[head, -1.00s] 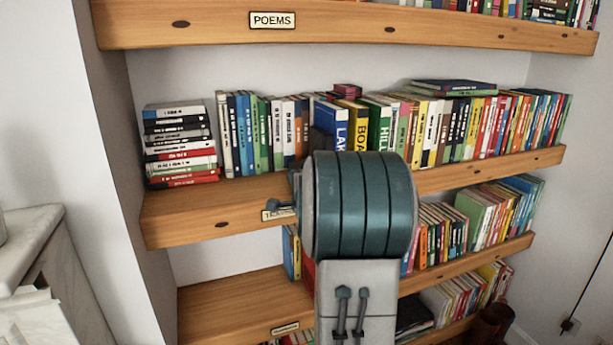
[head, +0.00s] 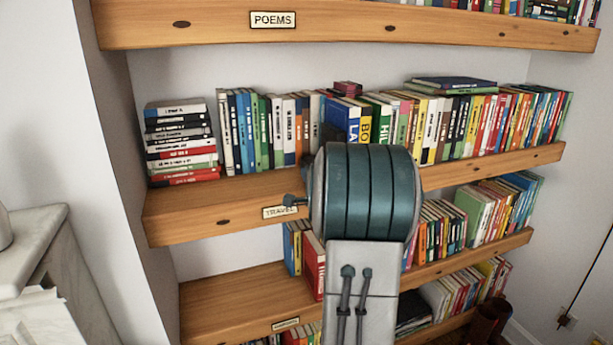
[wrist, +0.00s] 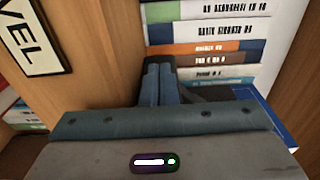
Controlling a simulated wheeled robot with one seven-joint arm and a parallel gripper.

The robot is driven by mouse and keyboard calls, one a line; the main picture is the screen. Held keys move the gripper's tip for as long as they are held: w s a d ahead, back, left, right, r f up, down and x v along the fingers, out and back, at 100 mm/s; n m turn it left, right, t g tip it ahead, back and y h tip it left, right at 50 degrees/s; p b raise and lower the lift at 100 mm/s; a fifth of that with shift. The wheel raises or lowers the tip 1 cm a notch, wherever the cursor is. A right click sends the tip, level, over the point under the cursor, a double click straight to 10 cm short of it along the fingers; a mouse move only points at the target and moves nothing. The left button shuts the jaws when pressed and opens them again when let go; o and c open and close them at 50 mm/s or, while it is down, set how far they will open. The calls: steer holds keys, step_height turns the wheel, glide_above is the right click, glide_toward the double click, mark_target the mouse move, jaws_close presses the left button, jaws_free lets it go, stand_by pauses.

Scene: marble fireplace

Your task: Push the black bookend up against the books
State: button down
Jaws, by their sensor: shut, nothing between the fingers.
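My gripper (wrist: 160,82) is shut and empty in the wrist view, its fingers pointing at the row of books (wrist: 205,50) on the TRAVEL shelf. A black shape (wrist: 208,93) just right of the fingers looks like part of the bookend; most of it is hidden behind my gripper body. I cannot tell whether the fingers touch it or whether it touches the books. In the head view my arm hides the gripper and most of the bookend's area. The books (head: 265,130) stand upright there, with a blue book (head: 341,119) jutting forward beside my wrist.
A stack of lying books (head: 181,145) is at the shelf's left end. The shelf board (head: 200,205) has bare room in front of the left books. The POEMS shelf (head: 350,27) is above and another shelf (head: 235,295) is below. A marble mantel (head: 30,245) stands left.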

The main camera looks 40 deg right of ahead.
steer(key=shift+s+d+f+p, duration=0.1)
steer(key=shift+s+d+p, duration=0.15)
steer(key=shift+d, duration=0.45)
steer(key=shift+s+d+p, duration=0.2)
steer(key=shift+d, duration=0.45)
steer(key=shift+w+a+b, duration=0.3)
steer(key=shift+a, duration=0.6)
steer(key=shift+w+a+b, duration=0.25)
steer(key=shift+a+b, duration=0.05)
steer(key=shift+a, duration=0.6)
steer(key=shift+s, duration=0.1)
steer(key=p+v, duration=0.1)
steer(key=v, duration=1.2)
steer(key=shift+s, duration=0.45)
steer(key=shift+d, duration=0.1)
